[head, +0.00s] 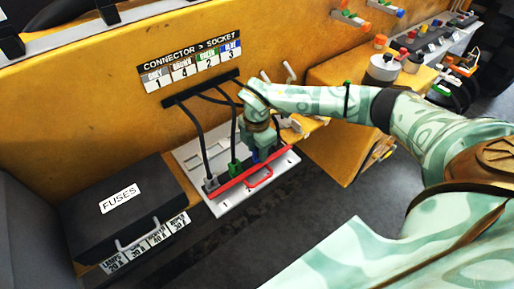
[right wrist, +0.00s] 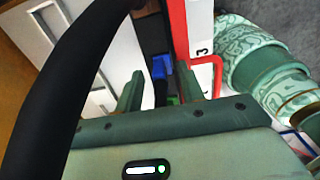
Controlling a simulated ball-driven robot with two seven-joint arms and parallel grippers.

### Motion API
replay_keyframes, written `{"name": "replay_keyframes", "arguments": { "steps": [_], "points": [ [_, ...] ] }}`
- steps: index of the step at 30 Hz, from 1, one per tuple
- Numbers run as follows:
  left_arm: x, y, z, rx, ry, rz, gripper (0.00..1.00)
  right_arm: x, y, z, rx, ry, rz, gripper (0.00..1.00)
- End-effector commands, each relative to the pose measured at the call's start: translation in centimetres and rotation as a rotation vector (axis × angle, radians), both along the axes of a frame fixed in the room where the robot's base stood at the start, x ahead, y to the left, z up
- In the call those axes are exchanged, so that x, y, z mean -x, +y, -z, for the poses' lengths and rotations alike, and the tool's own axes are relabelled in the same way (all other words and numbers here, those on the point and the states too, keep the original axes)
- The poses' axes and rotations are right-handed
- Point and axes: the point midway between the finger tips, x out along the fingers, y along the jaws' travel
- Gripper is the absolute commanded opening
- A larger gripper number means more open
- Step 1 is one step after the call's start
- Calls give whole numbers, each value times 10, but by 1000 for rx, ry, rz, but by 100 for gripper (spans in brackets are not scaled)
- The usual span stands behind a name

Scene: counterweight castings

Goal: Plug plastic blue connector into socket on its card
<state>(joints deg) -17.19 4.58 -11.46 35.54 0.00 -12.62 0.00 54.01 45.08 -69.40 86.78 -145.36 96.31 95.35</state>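The card (head: 191,62) on the yellow panel lists grey 1, brown 4, green 2 and blue 3. Below it, a white plate (head: 195,154) carries a row of sockets behind a red bar (head: 240,176). The blue connector (head: 265,155) is low at the row, just under my right gripper (head: 260,141). In the right wrist view the blue connector (right wrist: 162,68) shows between and beyond the spread fingers (right wrist: 161,83), with gaps beside it. Whether it is seated is hidden. The grey connector (head: 210,184) and green connector (head: 234,168) stand in the row. My left gripper is out of view.
Black cables (head: 196,130) hang from a dark strip (head: 201,87) to the row. A red handle (head: 260,178) sticks out in front. A black fuse box (head: 122,203) stands at left. A yellow ledge with jars (head: 383,68) is at right.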

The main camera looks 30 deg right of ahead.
Motion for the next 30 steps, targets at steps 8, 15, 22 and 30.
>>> {"name": "replay_keyframes", "arguments": {
  "steps": [8, 15, 22, 30],
  "points": [
    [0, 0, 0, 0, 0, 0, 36, 0, 0, -1, 0, 1, -1, 38],
    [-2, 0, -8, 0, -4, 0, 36, -1, 0, -36, 0, -4, -2, 38],
    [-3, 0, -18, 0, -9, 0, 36, -1, 0, -100, 1, -5, 0, 38],
    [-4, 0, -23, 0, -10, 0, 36, 0, 0, -152, 1, -2, 0, 38]
  ]
}}
